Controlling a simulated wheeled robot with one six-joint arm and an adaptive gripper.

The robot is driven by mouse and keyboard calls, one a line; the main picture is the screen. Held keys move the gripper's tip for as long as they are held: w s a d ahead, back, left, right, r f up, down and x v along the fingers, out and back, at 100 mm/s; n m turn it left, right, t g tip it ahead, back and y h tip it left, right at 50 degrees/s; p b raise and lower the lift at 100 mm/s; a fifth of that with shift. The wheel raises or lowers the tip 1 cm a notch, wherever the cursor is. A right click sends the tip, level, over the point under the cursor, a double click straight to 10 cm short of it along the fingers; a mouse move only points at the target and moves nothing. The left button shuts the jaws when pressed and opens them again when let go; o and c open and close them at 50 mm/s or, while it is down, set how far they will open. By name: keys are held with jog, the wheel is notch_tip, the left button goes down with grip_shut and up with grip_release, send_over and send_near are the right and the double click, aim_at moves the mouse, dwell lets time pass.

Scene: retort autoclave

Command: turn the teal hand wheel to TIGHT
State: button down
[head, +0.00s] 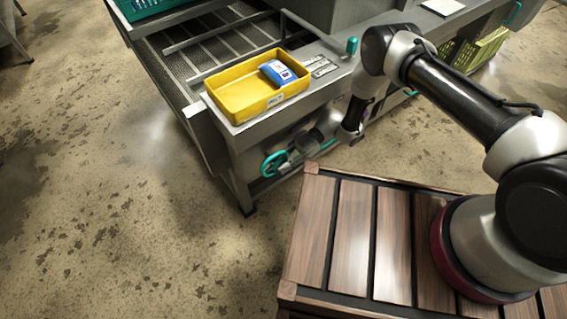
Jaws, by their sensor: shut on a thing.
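The teal hand wheel (267,166) is low on the front face of the steel machine, in the middle of the head view. My gripper (284,163) reaches it from the right and is shut on its rim, with the fingers small and dark in this view. My gripper covers the right part of the wheel. The wheel's left part shows as a teal ring. Any TIGHT marking is too small or hidden to read.
A yellow tray (238,112) holding a blue and white packet (277,72) stands on the machine's ledge above the wheel. A teal-topped lever (352,46) rises to the right. A green crate (480,50) is at the far right. The floor at left is clear.

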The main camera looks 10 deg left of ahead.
aim_at(280, 152)
jog(key=shift+s+a+f+g+y, duration=0.15)
jog(key=shift+s+f+g+y, duration=0.1)
jog(key=shift+g+y, duration=0.25)
jog(key=shift+s+a+f+g+y, duration=0.15)
jog(key=shift+f+g+y, duration=0.1)
jog(key=shift+g+y, duration=0.2)
jog(key=shift+s+a+f+g+y, duration=0.1)
jog(key=shift+s+a+g+y, duration=0.2)
jog(key=shift+g+y, duration=0.4)
jog(key=shift+g, duration=0.35)
jog(key=c, duration=1.5)
grip_release()
jog(key=shift+o, duration=0.2)
notch_tip(280, 152, up, 10)
